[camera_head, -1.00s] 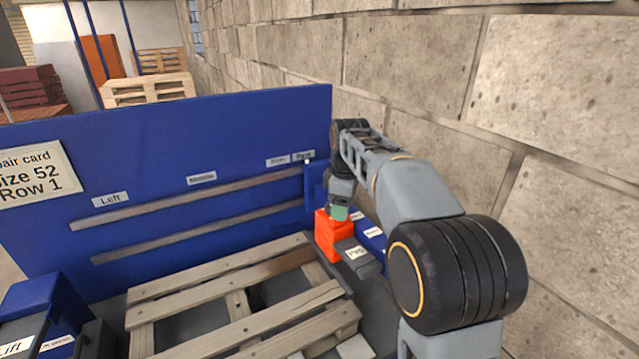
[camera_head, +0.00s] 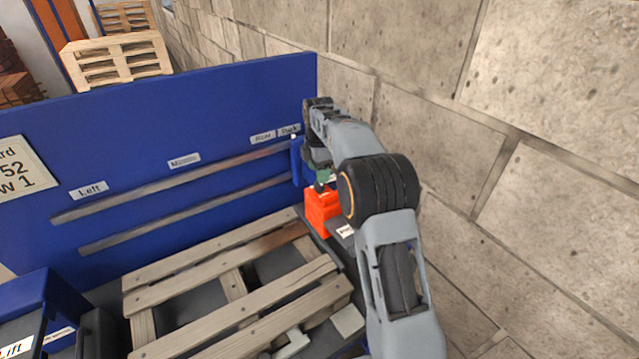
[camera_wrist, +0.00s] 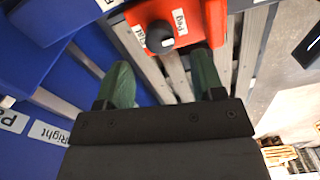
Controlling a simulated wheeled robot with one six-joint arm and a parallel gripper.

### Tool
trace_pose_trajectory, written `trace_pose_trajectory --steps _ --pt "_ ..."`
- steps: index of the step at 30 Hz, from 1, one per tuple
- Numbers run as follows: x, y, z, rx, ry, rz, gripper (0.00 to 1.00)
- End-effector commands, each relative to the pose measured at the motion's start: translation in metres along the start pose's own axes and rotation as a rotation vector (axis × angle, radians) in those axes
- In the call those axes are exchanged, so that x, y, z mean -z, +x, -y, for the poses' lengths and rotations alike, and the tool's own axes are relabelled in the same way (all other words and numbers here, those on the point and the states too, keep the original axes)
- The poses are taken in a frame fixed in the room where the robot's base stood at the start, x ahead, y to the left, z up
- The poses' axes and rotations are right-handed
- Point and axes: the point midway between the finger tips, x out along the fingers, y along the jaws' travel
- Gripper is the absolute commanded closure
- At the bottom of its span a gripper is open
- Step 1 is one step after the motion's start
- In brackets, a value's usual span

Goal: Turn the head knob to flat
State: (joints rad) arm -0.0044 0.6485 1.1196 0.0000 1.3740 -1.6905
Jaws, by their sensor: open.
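The head is an orange-red block (camera_head: 321,217) at the right end of the pallet bay, in front of the blue panel. In the head view my gripper (camera_head: 322,178) is just above the block.
A blue panel (camera_head: 150,130) with labels Left, Middle, Right and Park stands behind, with two slots. A wooden pallet (camera_head: 215,315) lies left of the head. A stone wall (camera_head: 450,80) runs close on the right. A blue box (camera_head: 45,295) stands front left.

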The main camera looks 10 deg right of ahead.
Motion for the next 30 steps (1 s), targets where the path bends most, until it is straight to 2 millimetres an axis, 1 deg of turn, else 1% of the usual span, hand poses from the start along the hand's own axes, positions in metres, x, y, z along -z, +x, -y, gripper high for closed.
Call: trace_pose_trajectory --steps 3,6,12,16,24,26,30 --pt "-0.001 0.019 0.001 0.004 0.002 0.0 0.38" --pt "-0.002 0.033 0.001 0.002 0.004 0.0 0.38" --pt "-0.003 0.05 0.0 0.0 0.006 0.0 0.38" --pt "-0.003 0.055 0.001 0.001 0.006 0.0 0.38" --pt "-0.003 0.056 0.0 0.0 0.006 0.0 0.38" --pt "-0.003 0.056 0.0 0.0 0.006 0.0 0.42" --pt "-0.003 0.056 0.0 0.0 0.006 0.0 0.55"
